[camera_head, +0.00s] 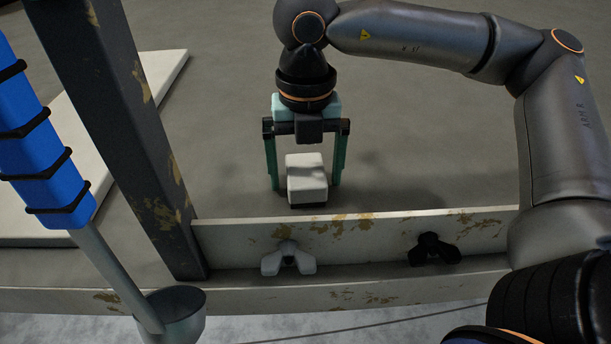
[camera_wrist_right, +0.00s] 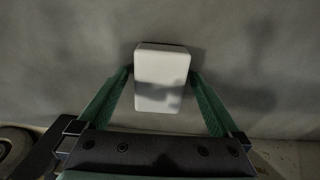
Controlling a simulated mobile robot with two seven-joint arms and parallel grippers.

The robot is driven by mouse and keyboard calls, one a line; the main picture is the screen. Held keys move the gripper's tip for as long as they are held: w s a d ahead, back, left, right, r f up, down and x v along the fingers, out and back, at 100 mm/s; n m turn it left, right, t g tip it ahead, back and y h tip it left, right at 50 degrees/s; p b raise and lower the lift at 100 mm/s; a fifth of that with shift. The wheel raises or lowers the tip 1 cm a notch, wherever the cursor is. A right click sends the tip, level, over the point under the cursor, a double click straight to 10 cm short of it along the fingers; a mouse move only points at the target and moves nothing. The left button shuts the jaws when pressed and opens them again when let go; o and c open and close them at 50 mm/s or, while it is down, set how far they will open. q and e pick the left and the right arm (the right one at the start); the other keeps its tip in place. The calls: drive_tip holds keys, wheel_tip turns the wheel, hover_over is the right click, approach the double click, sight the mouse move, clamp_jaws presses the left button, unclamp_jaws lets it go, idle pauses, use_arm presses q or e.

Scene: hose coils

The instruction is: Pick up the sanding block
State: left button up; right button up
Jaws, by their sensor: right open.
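The sanding block (camera_head: 307,180) is a small whitish block with a dark underside, on the grey surface behind the low rail in the head view. My right gripper (camera_head: 306,182) points down over it, with one green finger on each side. The fingers are open, and the block sits between them. In the right wrist view the block (camera_wrist_right: 162,78) lies between the fingertips of the right gripper (camera_wrist_right: 161,76). Narrow gaps seem to show at its sides; I cannot tell whether either finger touches it. My left gripper is not in view.
A low paint-worn rail (camera_head: 355,231) runs in front of the block. A pale wing nut (camera_head: 288,259) and a black one (camera_head: 434,249) are on it. A dark post (camera_head: 120,130) rises at left, near a blue banded tool (camera_head: 38,140) and a pale board (camera_head: 75,150).

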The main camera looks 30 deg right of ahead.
sight(306, 169)
drive_tip(key=shift+c, duration=0.2)
drive_tip(key=c, duration=1.4)
drive_tip(key=shift+r, duration=0.1)
wheel_tip(306, 169, up, 10)
drive_tip(key=o, duration=0.9)
drive_tip(key=c, duration=0.7)
drive_tip(key=shift+o, duration=0.2)
